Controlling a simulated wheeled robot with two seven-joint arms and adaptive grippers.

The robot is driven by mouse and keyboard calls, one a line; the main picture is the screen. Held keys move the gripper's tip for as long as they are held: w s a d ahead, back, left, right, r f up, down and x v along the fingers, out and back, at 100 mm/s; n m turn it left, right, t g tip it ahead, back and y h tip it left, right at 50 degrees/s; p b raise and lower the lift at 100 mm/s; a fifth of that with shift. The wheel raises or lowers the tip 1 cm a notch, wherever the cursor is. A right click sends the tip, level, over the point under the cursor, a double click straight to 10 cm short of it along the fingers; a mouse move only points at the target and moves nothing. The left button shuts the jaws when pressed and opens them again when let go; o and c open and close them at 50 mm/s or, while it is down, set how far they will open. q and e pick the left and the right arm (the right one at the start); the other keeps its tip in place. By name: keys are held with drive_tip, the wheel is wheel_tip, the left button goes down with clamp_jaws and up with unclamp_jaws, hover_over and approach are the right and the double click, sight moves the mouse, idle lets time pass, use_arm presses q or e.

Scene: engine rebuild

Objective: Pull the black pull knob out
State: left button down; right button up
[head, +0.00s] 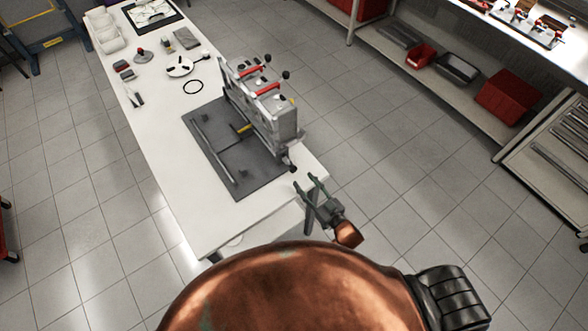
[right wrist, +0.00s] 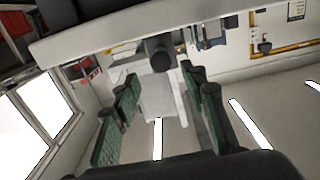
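The black pull knob (head: 291,168) sticks out low on the near end of the grey metal fixture (head: 284,122), which stands on a dark mat (head: 221,148) on the white table. My right gripper (head: 308,184) is open just off the table's near right corner, close to the knob and apart from it. In the right wrist view the round dark knob (right wrist: 159,55) shows beyond and between the two green-padded fingers (right wrist: 158,88), with nothing held. My left gripper is not in view.
A shelf with red bins (head: 506,97) stands across the tiled aisle, which is clear.

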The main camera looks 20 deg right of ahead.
sight(295, 170)
drive_tip(key=x, duration=0.7)
drive_tip(key=shift+w+a, duration=0.15)
drive_tip(key=shift+w, duration=0.2)
clamp_jaws()
idle(0.4)
